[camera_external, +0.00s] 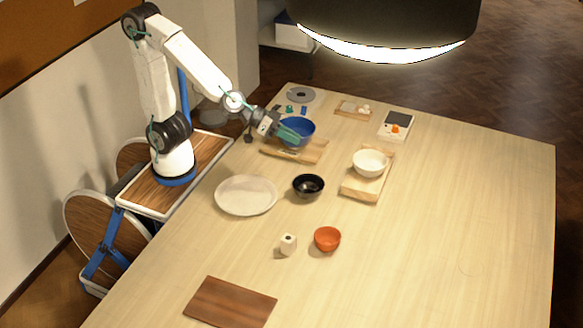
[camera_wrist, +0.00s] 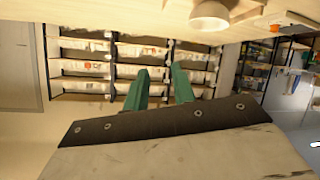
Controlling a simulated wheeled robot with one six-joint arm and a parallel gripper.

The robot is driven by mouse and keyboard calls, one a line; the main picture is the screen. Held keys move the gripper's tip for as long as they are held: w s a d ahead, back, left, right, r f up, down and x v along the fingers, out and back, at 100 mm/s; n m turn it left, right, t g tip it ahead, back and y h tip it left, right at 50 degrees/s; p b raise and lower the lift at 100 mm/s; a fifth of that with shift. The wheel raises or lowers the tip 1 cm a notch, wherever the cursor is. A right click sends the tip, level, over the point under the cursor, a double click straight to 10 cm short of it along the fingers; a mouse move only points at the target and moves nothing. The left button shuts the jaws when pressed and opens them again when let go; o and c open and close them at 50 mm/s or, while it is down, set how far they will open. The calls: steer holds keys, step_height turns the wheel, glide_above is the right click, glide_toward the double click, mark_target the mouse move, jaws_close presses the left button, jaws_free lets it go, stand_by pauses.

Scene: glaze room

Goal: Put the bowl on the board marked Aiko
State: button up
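Several bowls are on the table. A blue bowl (camera_external: 299,126) stands on a light wooden board (camera_external: 312,152) at the back left. A white bowl (camera_external: 369,164) stands on another light board (camera_external: 360,190); it also shows at the top of the wrist view (camera_wrist: 208,18). A black bowl (camera_external: 308,187) and an orange bowl (camera_external: 327,239) stand on bare table. A dark brown board (camera_external: 230,303) lies empty at the front. I cannot read Aiko on any board. My gripper (camera_external: 297,134) overlaps the blue bowl in the external view; its green fingers (camera_wrist: 160,88) are apart with nothing visible between them.
A pale round plate (camera_external: 246,195) lies left of the black bowl. A small white block (camera_external: 288,244) stands beside the orange bowl. A scale-like device (camera_external: 396,125) and a small tray (camera_external: 353,110) are at the back. The table's right side is clear.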

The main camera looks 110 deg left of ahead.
steer(key=s+d+m+g+h, duration=0.2)
steer(key=s+d+m+h, duration=0.25)
steer(key=s, duration=0.25)
steer(key=s+a+f+g+y, duration=0.1)
steer(key=s+a+f+g, duration=0.1)
steer(key=s, duration=1)
steer(key=s+a+f+m+g+y, duration=0.1)
steer(key=s+a+f+g, duration=0.2)
steer(key=s, duration=0.9)
steer(key=a+g, duration=0.2)
steer(key=g, duration=0.2)
steer(key=shift+s+f+g, duration=0.15)
steer(key=shift+s+g, duration=0.1)
steer(key=shift+g, duration=0.05)
